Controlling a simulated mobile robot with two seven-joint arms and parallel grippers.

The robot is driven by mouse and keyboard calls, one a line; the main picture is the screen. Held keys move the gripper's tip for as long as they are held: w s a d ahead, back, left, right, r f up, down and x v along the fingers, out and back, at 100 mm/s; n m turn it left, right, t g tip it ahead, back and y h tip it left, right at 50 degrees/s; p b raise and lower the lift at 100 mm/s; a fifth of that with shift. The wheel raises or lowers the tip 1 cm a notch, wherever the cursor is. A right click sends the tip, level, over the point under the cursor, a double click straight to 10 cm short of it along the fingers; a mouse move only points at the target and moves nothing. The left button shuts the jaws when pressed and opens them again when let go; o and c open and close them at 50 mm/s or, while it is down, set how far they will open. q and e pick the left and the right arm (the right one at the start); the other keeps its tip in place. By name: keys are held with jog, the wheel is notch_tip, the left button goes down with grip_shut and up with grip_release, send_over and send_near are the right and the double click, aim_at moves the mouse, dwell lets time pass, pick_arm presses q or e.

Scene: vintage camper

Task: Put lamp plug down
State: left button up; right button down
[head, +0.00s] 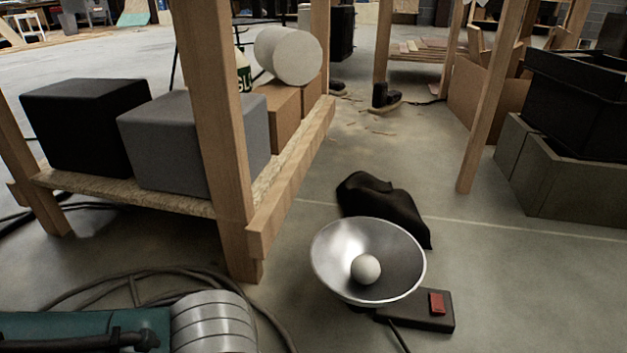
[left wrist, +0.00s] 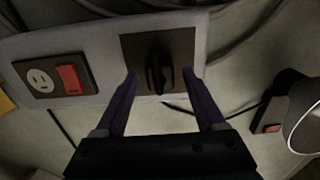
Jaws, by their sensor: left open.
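In the left wrist view, a black plug (left wrist: 158,68) stands at a dark square plate on a pale power strip (left wrist: 105,50). I cannot tell how deep it sits. My left gripper (left wrist: 161,84) is open, with its two purple fingers on either side of the plug and gaps visible beside it. The lamp (head: 350,250), a silver bowl with a white bulb, stands on the floor in the head view. Its dark base has a red switch (head: 437,303). Part of the lamp also shows at the right of the left wrist view (left wrist: 304,125). My right gripper is out of view.
The strip has an outlet with a red switch (left wrist: 69,77) at left. A wooden shelf (head: 290,190) with grey and black boxes stands left of the lamp. A black cloth-like thing (head: 375,205) lies behind it. Cables (head: 150,275) loop on the floor.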

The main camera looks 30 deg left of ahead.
pick_arm(q)
jog(key=s+d+r+n+t+h+p, duration=0.1)
jog(key=d+r+n+p, duration=0.25)
jog(key=r, duration=0.55)
jog(key=s+d+r+n+t+h+p, duration=0.1)
jog(key=d+r+n+p, duration=0.1)
jog(key=r+p, duration=0.5)
jog(key=s+a+r+n+t+y+b, duration=0.1)
jog(key=s+a+r+n+b, duration=0.1)
jog(key=a+r+n, duration=0.6)
jog(key=shift+s+a+r+t+y, duration=0.3)
jog(key=shift+s+a+r+y, duration=0.1)
jog(key=shift+s+a, duration=0.15)
jog(key=shift+w, duration=0.1)
